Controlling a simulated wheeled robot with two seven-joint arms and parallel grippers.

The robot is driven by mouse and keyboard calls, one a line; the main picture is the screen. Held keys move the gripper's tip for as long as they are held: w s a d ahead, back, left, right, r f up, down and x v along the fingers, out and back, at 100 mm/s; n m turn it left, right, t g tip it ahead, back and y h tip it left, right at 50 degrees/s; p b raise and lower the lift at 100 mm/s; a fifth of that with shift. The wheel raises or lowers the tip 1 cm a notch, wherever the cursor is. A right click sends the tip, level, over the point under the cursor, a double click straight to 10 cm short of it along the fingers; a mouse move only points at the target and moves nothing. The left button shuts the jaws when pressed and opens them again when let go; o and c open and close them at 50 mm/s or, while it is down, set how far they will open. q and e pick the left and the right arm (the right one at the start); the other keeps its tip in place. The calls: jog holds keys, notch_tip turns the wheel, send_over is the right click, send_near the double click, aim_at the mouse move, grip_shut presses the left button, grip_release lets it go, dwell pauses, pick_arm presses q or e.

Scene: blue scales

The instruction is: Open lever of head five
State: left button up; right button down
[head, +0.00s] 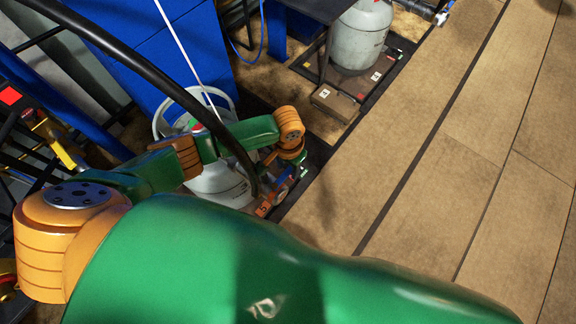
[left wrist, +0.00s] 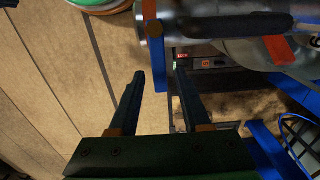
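A grey gas cylinder (head: 218,182) stands on the dark scale below my left arm, with an orange tag marked 5 (head: 263,209) beside it. My left gripper (head: 280,182) is by the front right of this scale, partly hidden by its own wrist. In the left wrist view my left gripper (left wrist: 160,72) is open, its two dark fingers apart with nothing held. Beyond the fingertips is a metal fitting (left wrist: 183,28) with a narrow blue bar (left wrist: 158,62) that reaches towards the gap. An orange flat piece (left wrist: 279,49) lies further right. I cannot tell for sure which part is the lever.
A second grey cylinder (head: 358,38) stands on another scale behind, with a small box (head: 336,103) in front. Blue panels (head: 165,50) and a thick black hose (head: 150,78) are at the left. The brown floor (head: 440,150) at right is clear.

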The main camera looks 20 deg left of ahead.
pick_arm(q)
grip_shut()
dwell(1.2)
